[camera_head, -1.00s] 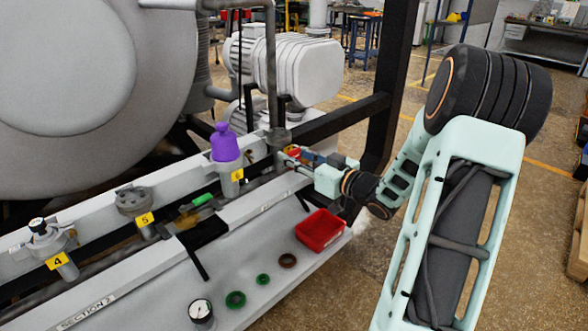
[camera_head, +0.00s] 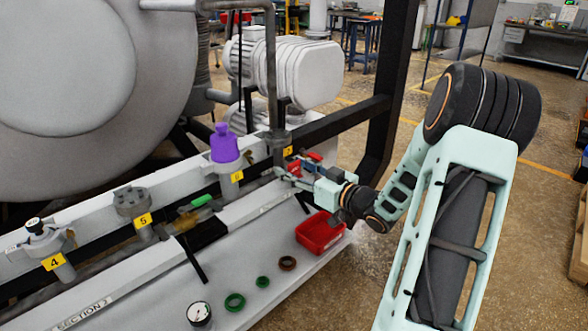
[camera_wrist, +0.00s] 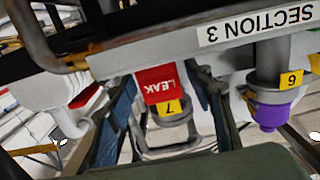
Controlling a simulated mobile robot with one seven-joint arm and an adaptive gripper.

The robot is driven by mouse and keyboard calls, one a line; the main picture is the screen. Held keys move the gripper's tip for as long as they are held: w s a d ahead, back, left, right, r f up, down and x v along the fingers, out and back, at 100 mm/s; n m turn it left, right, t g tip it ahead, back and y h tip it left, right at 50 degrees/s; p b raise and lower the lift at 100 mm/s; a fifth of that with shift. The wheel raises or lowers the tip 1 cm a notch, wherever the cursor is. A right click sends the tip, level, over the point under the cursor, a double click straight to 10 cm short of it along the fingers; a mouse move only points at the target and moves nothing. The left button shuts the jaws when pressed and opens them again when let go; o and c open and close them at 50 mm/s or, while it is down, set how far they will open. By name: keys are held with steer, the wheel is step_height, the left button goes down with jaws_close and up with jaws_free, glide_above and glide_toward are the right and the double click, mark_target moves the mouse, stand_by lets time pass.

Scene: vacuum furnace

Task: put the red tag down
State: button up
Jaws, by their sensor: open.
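The red tag (camera_wrist: 158,82), marked LEAK and upside down in the wrist view, lies at the grey rail's edge beside the yellow 7 label (camera_wrist: 168,107). My gripper (camera_wrist: 170,118) is open, with one finger to each side of the tag and a visible gap at both sides. In the head view my gripper (camera_head: 286,174) is at the far right end of the bench, by the 7 label (camera_head: 287,151). A small red patch (camera_head: 312,157) shows just behind the gripper there; I cannot tell whether it is the tag.
The purple-capped valve 6 (camera_head: 226,148) stands left of my gripper. A red bin (camera_head: 320,233) sits below it on the lower shelf, beside green rings (camera_head: 235,301) and a gauge (camera_head: 199,314). A black upright post (camera_head: 392,75) stands behind my arm.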

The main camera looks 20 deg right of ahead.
steer(key=shift+r, duration=0.25)
steer(key=p+v, duration=0.1)
steer(key=v, duration=1.1)
